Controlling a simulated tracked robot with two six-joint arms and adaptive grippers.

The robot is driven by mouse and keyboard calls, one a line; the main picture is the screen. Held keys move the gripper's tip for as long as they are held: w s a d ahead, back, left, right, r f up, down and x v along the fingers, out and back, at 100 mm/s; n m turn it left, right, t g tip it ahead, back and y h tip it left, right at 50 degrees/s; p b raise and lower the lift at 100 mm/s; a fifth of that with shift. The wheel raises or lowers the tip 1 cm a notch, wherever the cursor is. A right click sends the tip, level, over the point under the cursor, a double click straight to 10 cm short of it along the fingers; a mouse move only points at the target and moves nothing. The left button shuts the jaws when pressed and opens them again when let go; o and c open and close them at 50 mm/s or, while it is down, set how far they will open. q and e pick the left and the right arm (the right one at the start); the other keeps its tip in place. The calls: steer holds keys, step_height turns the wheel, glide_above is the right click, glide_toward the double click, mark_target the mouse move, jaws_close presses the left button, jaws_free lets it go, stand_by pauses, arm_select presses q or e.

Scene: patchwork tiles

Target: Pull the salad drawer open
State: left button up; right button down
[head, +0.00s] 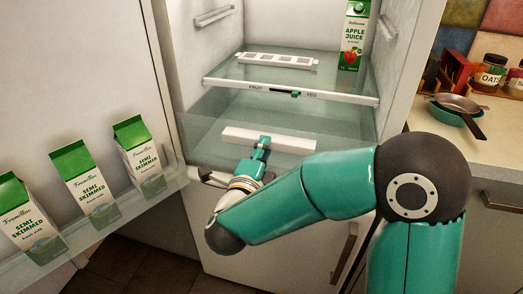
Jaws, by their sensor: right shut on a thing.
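The salad drawer (206,129) is a clear, glassy bin low in the open fridge. Its white bar handle (291,142) runs across the front. My right gripper (264,142), teal, is shut on the middle of this handle. The fingertips are small here and partly merge with the bar. How far the drawer stands out from the fridge is hard to tell. My left gripper is not in view.
Above the drawer is a glass shelf with a white FRUIT/VEG slider strip (340,97), a white rack (277,61) and an apple juice carton (353,35). The open door at left holds milk cartons (86,180). A counter with a pan (457,103) stands right.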

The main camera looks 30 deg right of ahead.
steer(key=v, duration=0.1)
steer(key=b+v, duration=0.2)
steer(key=v, duration=0.1)
steer(key=shift+s+f, duration=0.15)
steer(key=shift+f, duration=0.2)
steer(key=shift+g, duration=0.3)
steer(key=c, duration=1)
jaws_free()
steer(key=shift+d, duration=0.15)
steer(key=shift+c, duration=0.2)
steer(key=shift+r, duration=0.15)
